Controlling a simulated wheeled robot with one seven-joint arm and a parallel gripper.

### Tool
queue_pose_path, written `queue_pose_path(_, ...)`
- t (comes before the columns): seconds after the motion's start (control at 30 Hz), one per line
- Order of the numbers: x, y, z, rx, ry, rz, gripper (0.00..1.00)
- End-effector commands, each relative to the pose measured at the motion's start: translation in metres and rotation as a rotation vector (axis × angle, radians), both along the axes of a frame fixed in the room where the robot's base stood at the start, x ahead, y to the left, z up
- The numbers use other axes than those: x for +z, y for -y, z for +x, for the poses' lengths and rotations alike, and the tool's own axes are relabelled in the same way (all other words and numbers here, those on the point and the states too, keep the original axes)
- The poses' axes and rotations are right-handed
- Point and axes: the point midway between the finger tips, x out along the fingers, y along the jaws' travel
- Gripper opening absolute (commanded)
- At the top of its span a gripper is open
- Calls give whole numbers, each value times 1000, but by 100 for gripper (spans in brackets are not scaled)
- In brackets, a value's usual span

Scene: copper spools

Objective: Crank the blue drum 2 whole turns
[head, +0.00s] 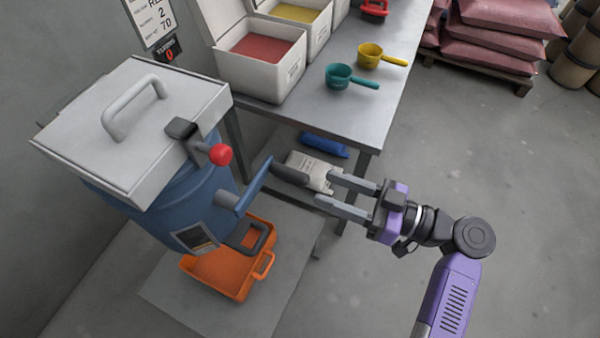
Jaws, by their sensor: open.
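The blue drum (165,208) stands at the left under a grey lid box (130,125) with a bar handle. A blue crank arm (248,190) sticks out of its right side, angled up and right. The crank's dark grip (290,174) points right towards my gripper. My gripper (323,187) is open and empty, with its two fingers pointing left. The grip's end appears just short of the gap between the fingertips. I cannot tell the exact depth between them.
A red-knobbed lever (220,154) sits at the lid's edge. An orange tray (215,273) lies under the drum. A grey table (350,118) behind holds bins and scoops, with its leg near my gripper. A sack (306,168) lies beneath it.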

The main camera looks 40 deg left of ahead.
Motion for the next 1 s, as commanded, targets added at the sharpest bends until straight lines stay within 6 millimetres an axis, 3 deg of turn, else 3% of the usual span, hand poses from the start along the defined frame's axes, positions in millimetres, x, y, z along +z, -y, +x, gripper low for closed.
queue_pose_path(0.5,2,-66,-17,3,1,1,46)
queue_pose_path(0.9,0,-74,-19,1,1,-1,46)
queue_pose_path(1.0,0,-73,-19,1,1,0,27)
